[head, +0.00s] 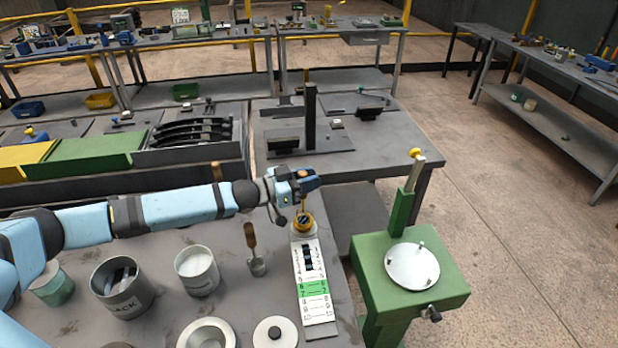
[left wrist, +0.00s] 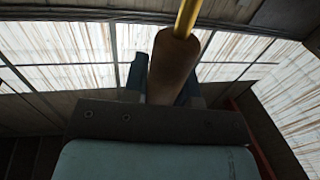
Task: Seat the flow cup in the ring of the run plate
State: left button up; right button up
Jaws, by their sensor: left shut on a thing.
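The run plate (head: 316,278) is a long white strip with numbers, dark marks and a green band, lying on the bench in the head view. A round, brass-coloured flow cup (head: 303,222) with a dark inside shows at its far end, where the ring is. I cannot tell whether the cup sits in the ring or just above it. My left gripper (head: 297,184) is above the cup. In the left wrist view, the left gripper (left wrist: 166,84) is shut on a brown handle (left wrist: 174,62) with a yellow rod (left wrist: 187,18). My right gripper is out of view.
A green stand (head: 440,288) with a round disc is at right. A rack (head: 190,150) lies behind.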

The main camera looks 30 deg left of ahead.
pick_arm(q)
jog(key=shift+f+b, duration=0.4)
jog(key=shift+f, duration=0.35)
jog(key=o, duration=0.9)
jog(key=shift+o, duration=0.2)
